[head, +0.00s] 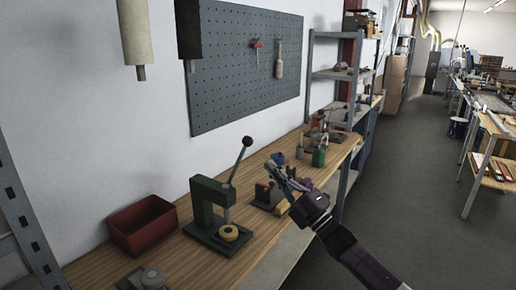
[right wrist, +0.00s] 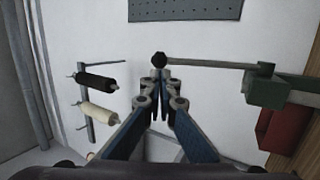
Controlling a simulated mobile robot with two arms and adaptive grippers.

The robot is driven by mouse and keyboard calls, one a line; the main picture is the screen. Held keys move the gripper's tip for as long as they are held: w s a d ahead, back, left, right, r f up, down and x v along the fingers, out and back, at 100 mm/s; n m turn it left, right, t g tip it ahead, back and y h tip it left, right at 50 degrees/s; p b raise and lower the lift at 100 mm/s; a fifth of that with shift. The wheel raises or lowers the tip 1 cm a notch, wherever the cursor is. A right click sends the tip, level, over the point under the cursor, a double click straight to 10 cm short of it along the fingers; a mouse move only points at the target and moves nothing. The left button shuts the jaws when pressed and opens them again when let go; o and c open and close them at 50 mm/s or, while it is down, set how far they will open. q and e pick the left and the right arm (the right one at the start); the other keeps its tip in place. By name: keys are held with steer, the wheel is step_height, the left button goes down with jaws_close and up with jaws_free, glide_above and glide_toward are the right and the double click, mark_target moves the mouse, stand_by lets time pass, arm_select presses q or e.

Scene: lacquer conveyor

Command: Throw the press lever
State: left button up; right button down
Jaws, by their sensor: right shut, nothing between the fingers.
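The green press (head: 207,212) stands on the wooden bench. Its lever (head: 238,165) is a thin grey rod that rises up and to the right and ends in a black ball knob (head: 247,141). A round yellow piece (head: 229,232) sits on the press base. My right gripper (head: 275,166) is shut and empty, to the right of the knob and a little lower. In the right wrist view the knob (right wrist: 159,60) shows just beyond the shut fingertips (right wrist: 160,80), with the rod running right to the green press body (right wrist: 272,88). Contact cannot be told. My left gripper is not in view.
A dark red bin (head: 142,226) stands on the bench (head: 195,262) left of the press. Small tools and a green bottle (head: 319,157) stand farther along the bench. A pegboard (head: 243,65) hangs on the wall behind. The floor (head: 420,190) to the right is clear.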

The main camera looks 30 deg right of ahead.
mark_target(251, 145)
steer(key=p+x, duration=0.2)
steer(key=x, duration=0.5)
steer(key=shift+p, duration=0.35)
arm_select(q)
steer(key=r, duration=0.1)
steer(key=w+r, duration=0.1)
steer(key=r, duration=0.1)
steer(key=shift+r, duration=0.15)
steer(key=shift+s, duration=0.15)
arm_select(e)
steer(key=shift+r, duration=0.1)
